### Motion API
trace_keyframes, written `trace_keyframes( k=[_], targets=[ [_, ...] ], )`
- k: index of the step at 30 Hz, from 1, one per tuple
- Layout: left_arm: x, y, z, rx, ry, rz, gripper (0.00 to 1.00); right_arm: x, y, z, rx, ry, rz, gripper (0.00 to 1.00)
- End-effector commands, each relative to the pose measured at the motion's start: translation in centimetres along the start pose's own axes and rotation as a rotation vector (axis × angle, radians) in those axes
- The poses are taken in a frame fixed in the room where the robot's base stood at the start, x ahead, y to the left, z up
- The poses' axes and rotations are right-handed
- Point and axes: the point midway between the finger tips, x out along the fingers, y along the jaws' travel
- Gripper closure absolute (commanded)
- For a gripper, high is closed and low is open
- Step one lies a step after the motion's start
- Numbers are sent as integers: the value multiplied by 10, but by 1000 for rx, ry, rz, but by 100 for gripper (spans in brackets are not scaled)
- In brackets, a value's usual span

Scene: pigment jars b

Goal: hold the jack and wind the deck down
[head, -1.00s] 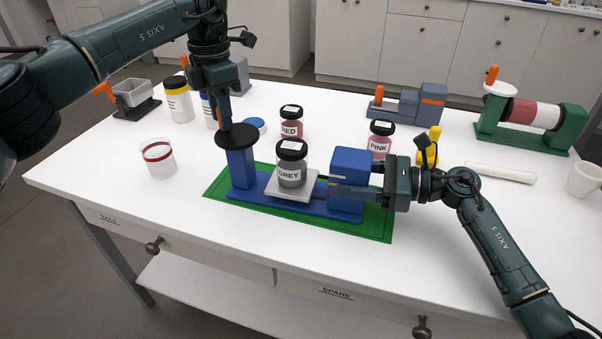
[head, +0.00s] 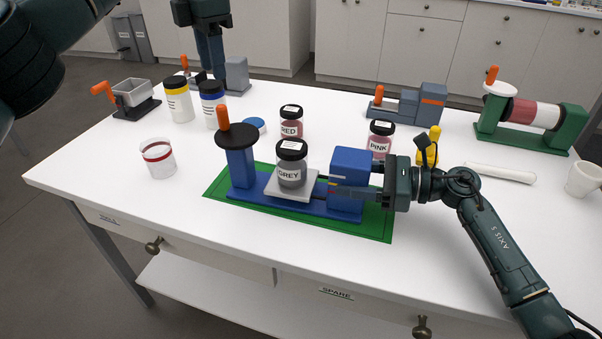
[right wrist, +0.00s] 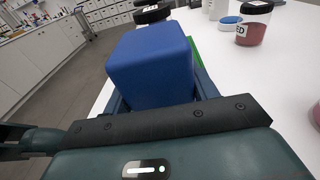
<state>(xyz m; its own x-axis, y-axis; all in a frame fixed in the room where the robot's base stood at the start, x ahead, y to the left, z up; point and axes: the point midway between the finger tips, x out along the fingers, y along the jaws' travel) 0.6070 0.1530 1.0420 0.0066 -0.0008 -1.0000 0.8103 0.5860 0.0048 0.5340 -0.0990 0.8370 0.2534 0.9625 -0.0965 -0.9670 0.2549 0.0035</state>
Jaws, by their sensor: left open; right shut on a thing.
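The blue jack (head: 240,168) stands on a green mat (head: 385,228). Its left post carries a black crank wheel (head: 237,138) with an upright orange handle (head: 222,116). Its pale deck (head: 300,194) is low, just above the blue base, and bears a jar labelled GREY (head: 291,170) with a black lid. My right gripper (head: 378,182) is shut on the jack's blue end block (head: 352,165); the block also fills the right wrist view (right wrist: 150,65). My left gripper (head: 214,68) is open and empty, raised behind and above the crank, apart from it.
RED (head: 291,127) and PINK (head: 381,142) jars stand behind the jack. Yellow (head: 178,103) and blue-banded (head: 213,104) jars stand back left. Grey devices and a green-framed roller (head: 535,113) line the back. The table's front is clear.

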Motion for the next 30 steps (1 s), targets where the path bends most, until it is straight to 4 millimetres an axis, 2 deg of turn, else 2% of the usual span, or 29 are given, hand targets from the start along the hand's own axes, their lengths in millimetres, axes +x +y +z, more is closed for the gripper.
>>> trace_keyframes(
  k=[1, 6, 14, 15, 24, 30],
  targets=[
    [-5, 0, 1, 0, -1, 1, 59, 0, 2, -10, 13, 17, 5, 76],
    [-15, 0, 0, 1, 0, 0, 59, 0, 2, -10, 13, 17, 5, 76],
    [-16, 0, 0, 1, 0, 0, 59, 0, 2, -10, 12, 18, 5, 76],
    [-16, 0, 0, 1, 0, 0, 59, 0, 2, -10, 12, 17, 5, 39],
    [-16, 0, 0, 0, 0, 0, 59, 0, 1, -5, 5, 8, 2, 16],
    [-16, 0, 0, 0, 0, 0, 59, 0, 0, -3, 3, 5, 1, 16]
  ],
)
